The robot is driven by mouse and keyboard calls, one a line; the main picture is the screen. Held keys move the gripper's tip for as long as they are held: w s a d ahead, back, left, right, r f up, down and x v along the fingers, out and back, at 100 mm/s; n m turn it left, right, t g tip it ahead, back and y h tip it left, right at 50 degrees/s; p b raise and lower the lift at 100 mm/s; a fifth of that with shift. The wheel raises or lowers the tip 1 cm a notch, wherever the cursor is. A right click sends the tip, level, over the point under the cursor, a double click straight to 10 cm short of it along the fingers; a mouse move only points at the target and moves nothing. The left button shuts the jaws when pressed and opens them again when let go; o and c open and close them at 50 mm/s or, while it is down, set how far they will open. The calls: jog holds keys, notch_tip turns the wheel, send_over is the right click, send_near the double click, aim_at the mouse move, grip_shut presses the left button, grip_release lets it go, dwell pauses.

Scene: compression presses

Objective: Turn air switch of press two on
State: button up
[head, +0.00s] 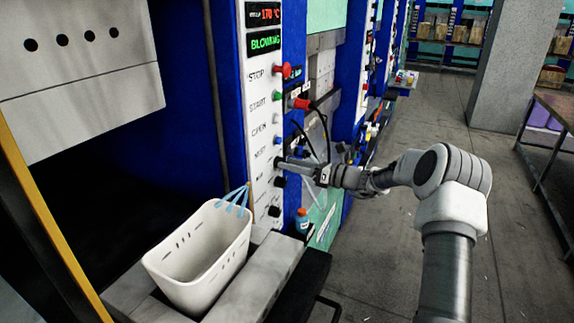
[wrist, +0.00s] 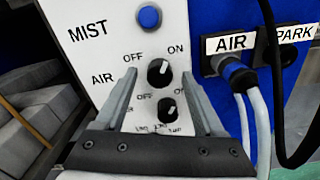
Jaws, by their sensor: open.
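The air switch (wrist: 159,72) is a round black knob on the white control panel (wrist: 205,15), between the labels OFF and ON. Its pale pointer mark appears to lean up and right, towards ON. My gripper (wrist: 159,76) is open, with one grey finger on each side of the knob; I cannot tell whether either finger touches it. In the head view my gripper (head: 285,163) is at the lower part of the press panel (head: 259,130), and the fingertips partly cover that area. No press number is readable.
A second black knob (wrist: 168,108) sits just below, and a blue MIST button (wrist: 149,17) above. Right of the panel are hoses and an AIR connector (wrist: 236,75). A white bin (head: 200,250) stands below left. The floor (head: 400,200) behind my arm is open.

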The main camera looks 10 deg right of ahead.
jog(key=b+v, duration=0.2)
jog(key=v, duration=1.3)
jog(key=shift+d+b, duration=0.25)
jog(key=shift+b, duration=0.1)
jog(key=shift+s+a, duration=0.1)
jog(key=shift+s, duration=0.05)
jog(key=s+a+r+n+g+h, duration=0.3)
jog(key=s+a+n+g+h, duration=0.4)
jog(key=s+a+n, duration=0.75)
jog(key=s+r+n+t+h, duration=0.2)
jog(key=s+n+h, duration=0.5)
jog(key=s+n, duration=0.7)
jog(key=s, duration=0.8)
jog(key=shift+d+r+h, duration=0.3)
jog(key=shift+d+r, duration=0.05)
jog(key=shift+r, duration=0.05)
